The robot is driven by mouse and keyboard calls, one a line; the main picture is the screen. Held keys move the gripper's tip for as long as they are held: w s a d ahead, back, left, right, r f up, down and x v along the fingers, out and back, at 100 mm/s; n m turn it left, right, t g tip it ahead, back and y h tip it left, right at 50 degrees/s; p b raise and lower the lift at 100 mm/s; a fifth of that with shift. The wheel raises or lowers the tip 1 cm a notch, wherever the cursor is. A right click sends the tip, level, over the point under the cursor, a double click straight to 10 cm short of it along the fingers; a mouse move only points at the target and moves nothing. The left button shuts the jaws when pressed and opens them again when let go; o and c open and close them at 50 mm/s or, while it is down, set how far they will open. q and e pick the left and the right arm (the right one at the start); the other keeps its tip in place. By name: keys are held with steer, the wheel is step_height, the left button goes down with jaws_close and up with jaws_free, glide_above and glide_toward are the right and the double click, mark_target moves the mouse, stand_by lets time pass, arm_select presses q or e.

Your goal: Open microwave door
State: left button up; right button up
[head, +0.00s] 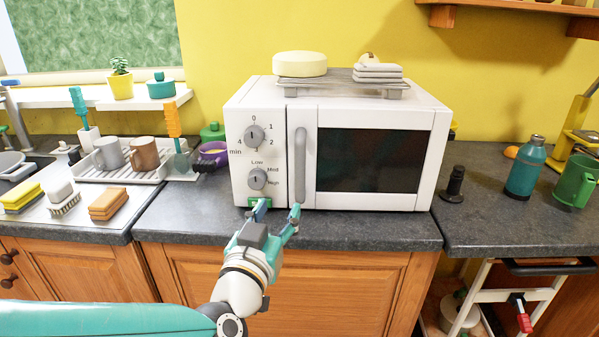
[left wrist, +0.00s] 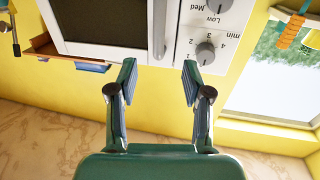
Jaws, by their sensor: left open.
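The white microwave (head: 275,100) stands on the grey counter with its dark-windowed door (head: 375,160) shut. The grey vertical door handle (head: 300,165) is at the door's left edge, beside the panel with two knobs. My left gripper (head: 279,210) is open and empty, low in front of the microwave, with its fingertips near the handle's lower end. In the left wrist view the picture is turned over; the handle (left wrist: 159,25) lies ahead of the gap between the open fingers (left wrist: 159,68). I cannot tell whether a finger touches it. My right gripper is not in view.
A rack (head: 340,82) with a round cheese-like block (head: 301,64) and a folded cloth (head: 378,71) sits on the microwave. A black stopper-like object (head: 454,186), teal bottle (head: 525,168) and green mug (head: 575,182) stand at the right. Mugs, a drying rack and sponges are at the left.

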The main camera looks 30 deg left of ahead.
arm_select(q)
steer(key=p, duration=0.6)
glide_toward(299, 172)
steer(key=p+x, duration=0.1)
steer(key=x, duration=1)
jaws_close()
